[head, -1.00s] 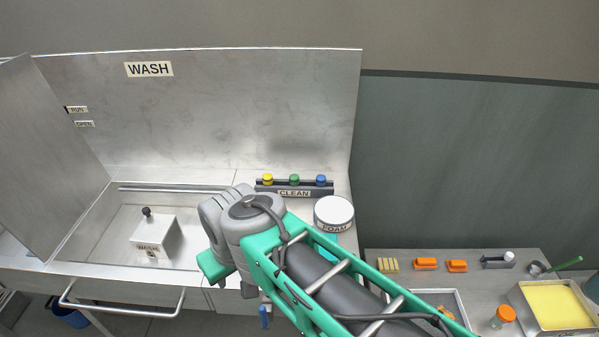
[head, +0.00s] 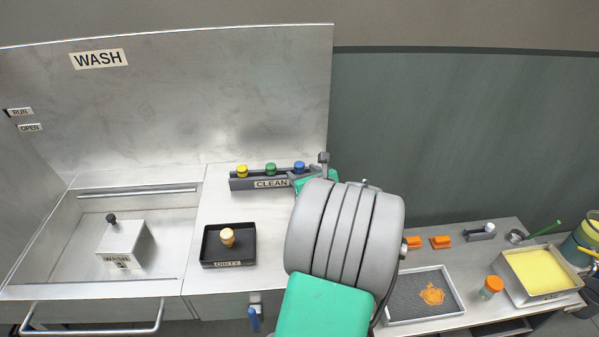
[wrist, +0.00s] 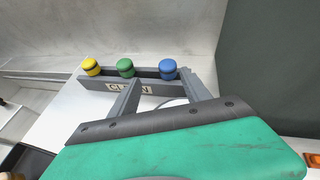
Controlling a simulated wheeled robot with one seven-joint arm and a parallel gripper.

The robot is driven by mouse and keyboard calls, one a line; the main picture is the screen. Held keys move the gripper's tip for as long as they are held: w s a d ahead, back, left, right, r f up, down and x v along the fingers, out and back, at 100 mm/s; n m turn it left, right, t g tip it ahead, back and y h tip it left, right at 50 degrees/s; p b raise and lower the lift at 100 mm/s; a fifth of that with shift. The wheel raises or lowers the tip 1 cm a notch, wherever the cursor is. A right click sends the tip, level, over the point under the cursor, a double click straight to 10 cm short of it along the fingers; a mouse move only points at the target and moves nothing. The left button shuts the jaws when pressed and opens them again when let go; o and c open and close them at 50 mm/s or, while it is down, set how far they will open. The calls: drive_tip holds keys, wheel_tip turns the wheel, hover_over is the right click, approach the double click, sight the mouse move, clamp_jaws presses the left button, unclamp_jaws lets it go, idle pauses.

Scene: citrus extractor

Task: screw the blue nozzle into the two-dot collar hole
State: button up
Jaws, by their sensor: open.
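The blue nozzle (head: 299,167) stands upright at the right end of the CLEAN rack (head: 240,184), beside a green one (head: 270,169) and a yellow one (head: 242,171). In the wrist view the blue nozzle (wrist: 168,69) shows beyond and between my fingertips. My gripper (wrist: 160,80) is open and empty, its fingers reaching toward the rack's right half. I cannot tell whether a finger touches the rack. In the head view my gripper (head: 318,168) is mostly hidden behind my wrist. I see no two-dot collar hole in either view.
A black DIRTY tray (head: 210,256) holding a tan-topped piece (head: 227,237) sits in front of the rack. The wash basin (head: 60,255) with a WASH box (head: 123,245) is left. At right are a mesh tray (head: 392,312), orange-capped jar (head: 491,288) and yellow-filled pan (head: 540,272).

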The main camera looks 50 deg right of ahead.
sight(301, 166)
drive_tip(key=shift+m, duration=0.6)
drive_tip(key=x, duration=0.2)
drive_tip(key=d+x, duration=0.1)
drive_tip(key=x, duration=0.4)
drive_tip(key=shift+w+d, duration=0.1)
drive_tip(key=shift+d, duration=0.25)
drive_tip(key=shift+c, duration=0.4)
clamp_jaws()
